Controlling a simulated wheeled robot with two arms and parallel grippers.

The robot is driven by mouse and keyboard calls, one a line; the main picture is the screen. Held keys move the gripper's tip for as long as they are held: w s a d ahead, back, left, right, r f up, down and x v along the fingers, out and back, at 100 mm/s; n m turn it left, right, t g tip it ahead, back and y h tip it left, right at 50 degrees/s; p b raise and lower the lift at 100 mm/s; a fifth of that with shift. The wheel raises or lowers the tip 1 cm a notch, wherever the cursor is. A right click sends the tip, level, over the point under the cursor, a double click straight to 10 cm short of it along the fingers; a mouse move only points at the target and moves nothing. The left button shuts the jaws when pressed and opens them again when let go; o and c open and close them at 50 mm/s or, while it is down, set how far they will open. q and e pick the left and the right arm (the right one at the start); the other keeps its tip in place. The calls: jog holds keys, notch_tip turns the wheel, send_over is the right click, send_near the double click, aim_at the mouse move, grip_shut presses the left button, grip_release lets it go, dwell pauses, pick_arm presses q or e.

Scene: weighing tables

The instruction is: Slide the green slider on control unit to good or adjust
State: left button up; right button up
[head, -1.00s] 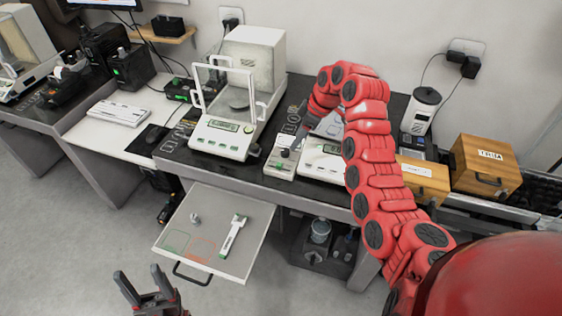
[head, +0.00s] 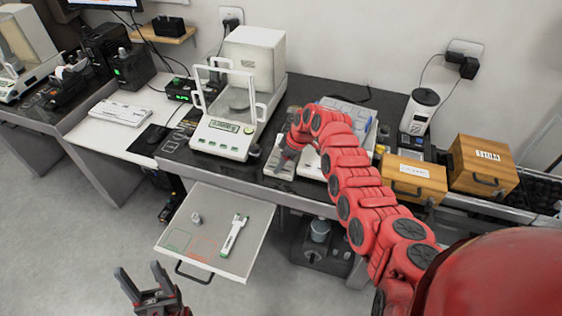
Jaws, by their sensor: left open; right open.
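The control unit (head: 272,162) is a small pale box on the dark bench, right of the glass-shielded balance (head: 232,135). My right arm reaches over the bench, and my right gripper (head: 281,166) points down over the control unit. It covers much of the unit's top, so I cannot make out the green slider or its setting. The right gripper is open; whether it touches the unit I cannot tell. My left gripper (head: 143,287) is open and empty at the bottom left, over the floor, away from the bench.
An open drawer (head: 256,252) sticks out below the bench with a small weight (head: 196,217) and a white-green tool (head: 234,236) inside. Wooden boxes (head: 415,178) stand at the right. A pale instrument right of the unit is partly behind my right arm.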

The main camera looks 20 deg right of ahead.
grip_shut()
dwell(0.3)
dwell(1.2)
